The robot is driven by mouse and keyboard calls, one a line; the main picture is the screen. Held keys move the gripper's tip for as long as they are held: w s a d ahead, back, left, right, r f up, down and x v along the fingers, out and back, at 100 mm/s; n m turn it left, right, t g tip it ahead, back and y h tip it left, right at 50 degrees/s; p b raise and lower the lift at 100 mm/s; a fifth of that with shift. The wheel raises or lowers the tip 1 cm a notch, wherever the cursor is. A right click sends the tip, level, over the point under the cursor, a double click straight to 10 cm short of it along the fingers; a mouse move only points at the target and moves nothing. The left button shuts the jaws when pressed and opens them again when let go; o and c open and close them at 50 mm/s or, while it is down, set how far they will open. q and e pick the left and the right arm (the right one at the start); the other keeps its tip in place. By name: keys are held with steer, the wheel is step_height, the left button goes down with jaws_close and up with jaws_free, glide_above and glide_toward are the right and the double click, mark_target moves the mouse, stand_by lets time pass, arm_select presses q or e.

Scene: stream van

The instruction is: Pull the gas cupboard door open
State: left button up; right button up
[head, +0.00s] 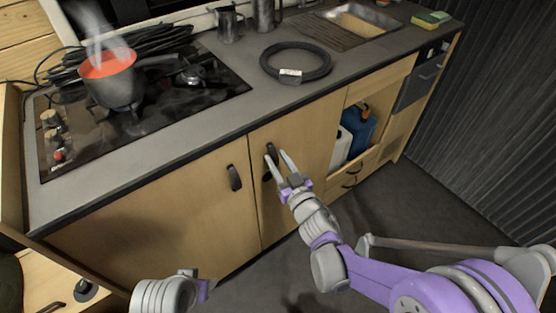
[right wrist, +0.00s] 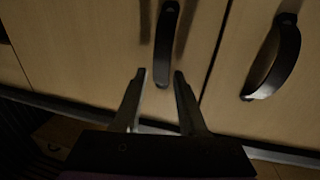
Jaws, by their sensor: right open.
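Two pale wooden cupboard doors stand side by side under the worktop. The left door (head: 160,215) has a dark curved handle (head: 235,178); the right door (head: 300,120) has a dark handle (head: 271,150) near the seam. No label shows which is the gas cupboard. My right gripper (head: 276,156) is open, its two fingers pointing at the right door's handle. In the right wrist view this handle (right wrist: 165,45) lies just beyond and between the fingertips, not gripped. The other handle (right wrist: 275,62) is to the right there. Both doors look shut. My left wrist (head: 170,294) shows at the bottom; its fingers are hidden.
A coiled black hose (head: 296,62) lies on the worktop (head: 230,60). An open compartment with a blue container (head: 358,132) is right of the doors. The dark floor (head: 400,200) is clear.

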jaws_close()
stand_by(1.4)
